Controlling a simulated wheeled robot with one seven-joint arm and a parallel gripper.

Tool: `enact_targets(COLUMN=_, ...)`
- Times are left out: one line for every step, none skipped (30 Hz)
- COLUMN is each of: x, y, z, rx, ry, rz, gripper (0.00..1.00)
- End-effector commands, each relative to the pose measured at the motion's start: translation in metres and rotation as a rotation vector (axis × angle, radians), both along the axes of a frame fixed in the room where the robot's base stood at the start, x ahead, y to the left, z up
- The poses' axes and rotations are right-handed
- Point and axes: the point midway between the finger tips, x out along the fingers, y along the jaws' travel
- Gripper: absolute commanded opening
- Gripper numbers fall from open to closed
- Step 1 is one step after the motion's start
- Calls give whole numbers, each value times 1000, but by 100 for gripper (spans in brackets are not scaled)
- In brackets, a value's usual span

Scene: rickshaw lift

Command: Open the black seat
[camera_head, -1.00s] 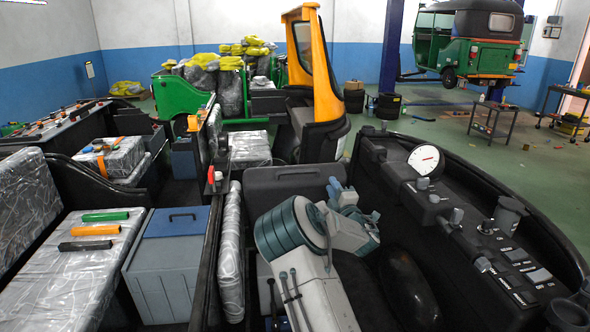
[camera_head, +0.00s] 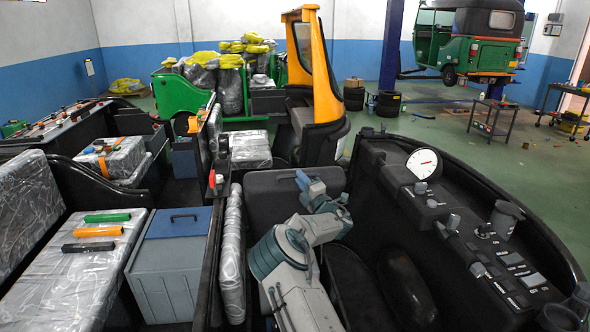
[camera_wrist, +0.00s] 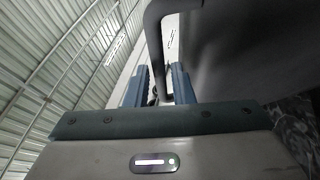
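The black seat (camera_head: 268,209) is a dark panel left of my arm in the head view, and it looks closed. In the wrist view, the dark handle (camera_wrist: 155,35) forms a loop that runs down between the two blue fingers of my gripper (camera_wrist: 158,86). The fingers stand apart with the handle between them, and I see no clear grip on it. The dark seat surface (camera_wrist: 245,45) fills the upper right of the wrist view.
A dashboard with a white gauge (camera_head: 424,163) and several knobs curves along the right. A grey-blue box (camera_head: 168,270) and a wrapped seat (camera_head: 75,275) with loose handles stand at the left. A wrapped upright cushion (camera_head: 232,260) is close beside the black seat.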

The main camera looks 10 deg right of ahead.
Motion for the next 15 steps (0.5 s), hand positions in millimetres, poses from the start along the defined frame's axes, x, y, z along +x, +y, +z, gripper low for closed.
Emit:
enact_targets(x=7, y=3, z=4, rx=-2, ry=0, rz=3, gripper=22)
enact_targets(x=10, y=5, z=5, rx=-1, ry=1, rz=3, gripper=22)
enact_targets(x=15, y=7, z=6, rx=-1, ry=0, rz=3, gripper=22)
enact_targets(x=18, y=8, z=7, rx=-1, ry=0, rz=3, gripper=22)
enact_targets(x=21, y=9, z=8, rx=-1, ry=0, rz=2, gripper=22)
enact_targets(x=25, y=11, z=9, rx=-1, ry=0, rz=2, gripper=22)
enact_targets(x=27, y=12, z=9, rx=-1, ry=0, rz=2, gripper=22)
enact_targets(x=29, y=12, z=10, rx=0, ry=1, rz=0, gripper=22)
enact_targets(x=32, y=13, z=11, rx=0, ry=0, rz=1, gripper=22)
enact_targets(x=33, y=14, z=11, rx=0, ry=0, rz=1, gripper=22)
enact_targets(x=35, y=15, z=11, rx=0, ry=0, rz=0, gripper=22)
enact_targets(x=37, y=15, z=12, rx=0, ry=0, rz=0, gripper=22)
enact_targets(x=37, y=16, z=12, rx=0, ry=1, rz=0, gripper=22)
enact_targets(x=38, y=16, z=12, rx=0, ry=1, rz=0, gripper=22)
enact_targets(x=39, y=17, z=12, rx=1, ry=1, rz=0, gripper=22)
